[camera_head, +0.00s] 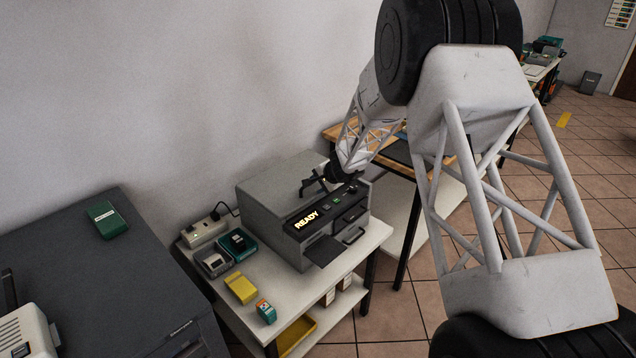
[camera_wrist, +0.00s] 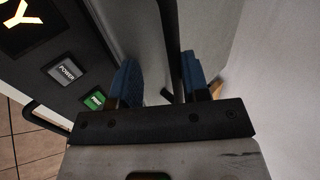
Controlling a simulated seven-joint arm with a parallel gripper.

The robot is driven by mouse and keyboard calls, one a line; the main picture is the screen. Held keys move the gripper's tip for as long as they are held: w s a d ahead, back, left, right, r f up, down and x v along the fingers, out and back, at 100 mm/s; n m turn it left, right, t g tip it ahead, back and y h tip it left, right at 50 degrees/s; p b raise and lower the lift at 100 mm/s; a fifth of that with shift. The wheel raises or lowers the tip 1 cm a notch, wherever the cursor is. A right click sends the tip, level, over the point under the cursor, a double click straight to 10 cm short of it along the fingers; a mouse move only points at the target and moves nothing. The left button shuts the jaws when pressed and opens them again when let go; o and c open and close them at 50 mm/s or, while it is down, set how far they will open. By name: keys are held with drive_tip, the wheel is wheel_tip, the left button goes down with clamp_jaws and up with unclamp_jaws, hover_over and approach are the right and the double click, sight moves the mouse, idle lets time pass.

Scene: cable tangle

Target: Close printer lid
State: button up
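The grey printer (camera_head: 322,229) stands on a small white table, its lit display reading READY. Its lid (camera_head: 283,179) looks flat and down on the body; whether a small gap remains at the front edge cannot be told. My gripper (camera_head: 311,185) is low over the front of the lid, just behind the control panel. In the wrist view my gripper (camera_wrist: 162,75) has its two blue-padded fingers apart, with a dark bar between them; contact with the bar is unclear. The power button (camera_wrist: 66,70) and a green button (camera_wrist: 94,100) lie left of the fingers.
The white table (camera_head: 362,248) also carries a yellow box (camera_head: 241,288), a teal box (camera_head: 266,311), small devices and a power strip (camera_head: 203,231). A dark cabinet (camera_head: 120,270) is at left. A wooden-edged table (camera_head: 336,131) stands behind right.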

drive_tip(key=shift+s+d+f, duration=0.1)
drive_tip(key=shift+s+f, duration=0.25)
drive_tip(key=shift+f, duration=0.2)
drive_tip(key=w+v, duration=0.1)
drive_tip(key=v, duration=0.7)
drive_tip(key=shift+r, duration=0.45)
drive_tip(key=shift+s, duration=0.15)
drive_tip(key=s+d+r+n+g+h, duration=0.1)
drive_tip(key=s+d+r+n, duration=0.15)
drive_tip(key=s+r, duration=0.85)
drive_tip(key=s+d+r+n+g, duration=0.1)
drive_tip(key=s+r+n, duration=0.2)
drive_tip(key=s+r, duration=0.8)
drive_tip(key=s+d+n+h, duration=0.1)
drive_tip(key=s+d, duration=0.3)
drive_tip(key=s, duration=1.3)
drive_tip(key=s+d+n+g+h, duration=0.1)
drive_tip(key=s+d+h, duration=0.3)
drive_tip(key=s, duration=1.3)
drive_tip(key=shift+s+d+f+n, duration=0.25)
drive_tip(key=shift+s+d+n, duration=0.15)
drive_tip(key=shift+d+n, duration=0.25)
